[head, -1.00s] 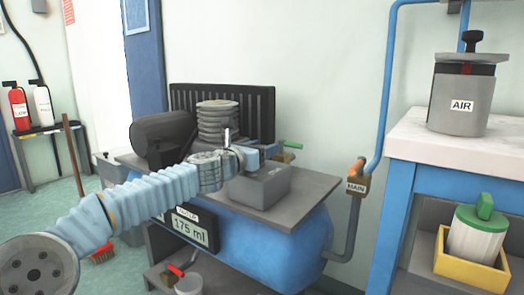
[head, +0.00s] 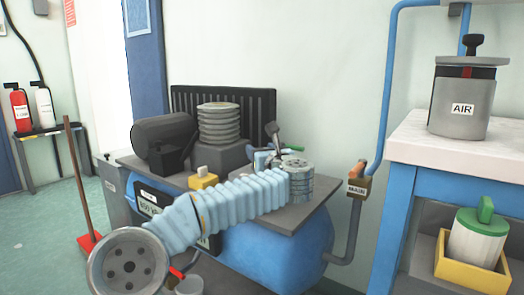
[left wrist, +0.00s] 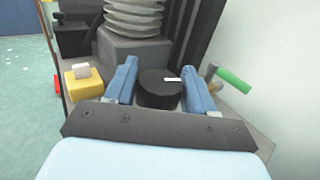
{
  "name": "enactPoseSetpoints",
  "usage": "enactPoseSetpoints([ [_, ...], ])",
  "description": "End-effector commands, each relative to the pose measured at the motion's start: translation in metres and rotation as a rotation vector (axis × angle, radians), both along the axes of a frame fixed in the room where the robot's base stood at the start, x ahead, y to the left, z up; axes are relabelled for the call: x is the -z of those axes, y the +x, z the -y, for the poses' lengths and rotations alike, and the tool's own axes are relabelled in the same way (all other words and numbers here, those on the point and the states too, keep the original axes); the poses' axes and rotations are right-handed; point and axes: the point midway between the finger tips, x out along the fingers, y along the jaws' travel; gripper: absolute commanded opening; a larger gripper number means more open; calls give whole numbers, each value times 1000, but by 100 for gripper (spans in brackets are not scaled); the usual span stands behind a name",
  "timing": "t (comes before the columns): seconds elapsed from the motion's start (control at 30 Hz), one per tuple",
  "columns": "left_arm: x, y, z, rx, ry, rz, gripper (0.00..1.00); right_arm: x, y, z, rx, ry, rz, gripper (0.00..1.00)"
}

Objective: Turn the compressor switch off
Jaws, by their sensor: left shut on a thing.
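The compressor (head: 268,250) has a blue tank under a grey top plate. A yellow box with a pale rocker (head: 203,180), seemingly the switch, sits on the plate; it also shows left of my gripper in the left wrist view (left wrist: 84,85). My left gripper (head: 266,157) is above the plate's right part, well apart from the yellow box. In the left wrist view my left gripper (left wrist: 158,72) has its two blue fingers either side of a round black knob (left wrist: 158,90) with a white mark, and is shut on it. My right gripper is not in view.
A green-handled valve (left wrist: 233,80) is close to the right finger. A black motor (head: 162,140) and ribbed cylinder (head: 218,122) stand behind the yellow box. A pipe with a MAIN valve (head: 358,182) and a blue bench (head: 400,210) are to the right.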

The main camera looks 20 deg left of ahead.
Motion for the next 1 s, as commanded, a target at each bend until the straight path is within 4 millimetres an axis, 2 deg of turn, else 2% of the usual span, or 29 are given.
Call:
enactPoseSetpoints([
  [0.2, -2, 1, 2, -167, -1, -1, 24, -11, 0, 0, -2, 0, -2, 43],
  [0.5, -1, 0, 0, -317, 0, 0, 24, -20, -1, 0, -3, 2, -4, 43],
  [1.0, -1, 0, -1, -369, 0, 2, 24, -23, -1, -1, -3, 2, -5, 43],
])
